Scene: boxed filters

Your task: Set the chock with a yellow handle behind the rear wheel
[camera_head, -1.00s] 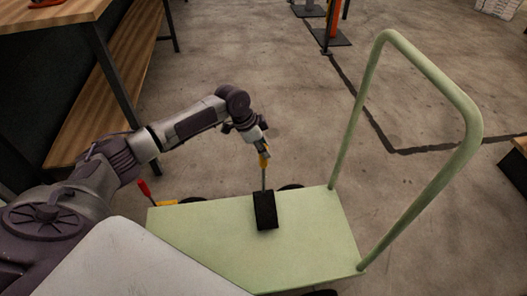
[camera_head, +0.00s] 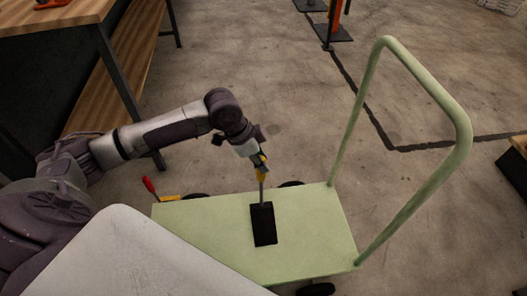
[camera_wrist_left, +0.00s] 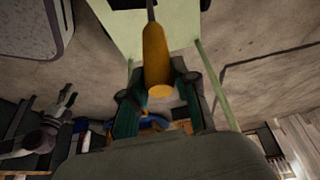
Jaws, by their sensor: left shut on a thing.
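My left gripper (camera_head: 262,166) is shut on the yellow handle of a chock, which fills the middle of the left wrist view (camera_wrist_left: 157,58). A thin rod runs from the handle down to the black chock block (camera_head: 263,226). The block shows over the deck of the pale green cart (camera_head: 190,228); I cannot tell whether it touches the deck. Dark wheels show at the cart's far side (camera_head: 291,184) and near side (camera_head: 316,289). I cannot tell which wheel is the rear one.
A red handle (camera_head: 149,184) and a yellow piece (camera_head: 169,198) are by the cart's far left corner. The cart's tall push bar (camera_head: 440,95) rises at the right. A wooden workbench (camera_head: 60,15) stands at the upper left. Open concrete floor (camera_head: 250,60) lies beyond the cart.

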